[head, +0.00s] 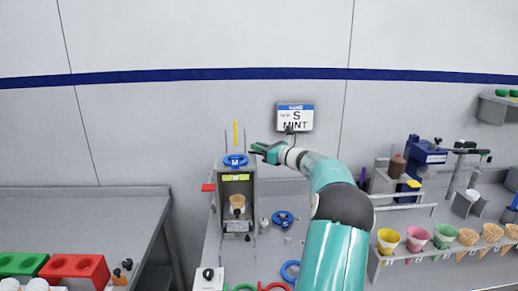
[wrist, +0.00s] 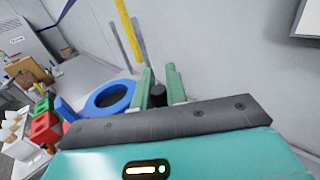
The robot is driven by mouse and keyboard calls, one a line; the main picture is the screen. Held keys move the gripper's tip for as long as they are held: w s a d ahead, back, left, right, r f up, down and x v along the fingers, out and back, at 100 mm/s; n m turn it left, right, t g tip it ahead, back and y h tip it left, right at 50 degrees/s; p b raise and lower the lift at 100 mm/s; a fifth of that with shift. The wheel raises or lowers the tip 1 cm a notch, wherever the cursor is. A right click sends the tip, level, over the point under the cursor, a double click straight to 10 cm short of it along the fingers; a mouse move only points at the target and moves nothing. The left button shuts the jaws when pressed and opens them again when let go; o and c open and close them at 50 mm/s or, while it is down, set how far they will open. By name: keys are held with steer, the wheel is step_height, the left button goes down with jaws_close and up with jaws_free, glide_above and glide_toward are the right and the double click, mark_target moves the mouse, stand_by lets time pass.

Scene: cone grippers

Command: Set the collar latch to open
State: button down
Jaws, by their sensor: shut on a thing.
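The grey dispenser stand (head: 238,205) holds a blue ring collar marked M (head: 235,160) on top. The collar also shows in the wrist view (wrist: 110,96) with a dark opening. My gripper (head: 262,149) is just right of the collar, at its height. In the wrist view my gripper's green fingers (wrist: 161,88) are close around a small black knob (wrist: 158,94), beside the collar's right side. The knob looks like the collar latch's handle; its base is hidden behind my gripper body, so the latch setting cannot be told.
A yellow upright rod (head: 235,133) and thin grey posts rise behind the collar. A cone (head: 237,201) sits inside the stand. A sign reading S MINT (head: 295,116) hangs on the wall behind. Another blue ring (head: 283,218) lies on the counter. A rack of coloured cones (head: 440,240) is at right.

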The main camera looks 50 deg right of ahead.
steer(key=c, duration=1.4)
jaws_free()
steer(key=s, duration=1.3)
steer(key=shift+s+a, duration=0.2)
steer(key=shift+s, duration=0.2)
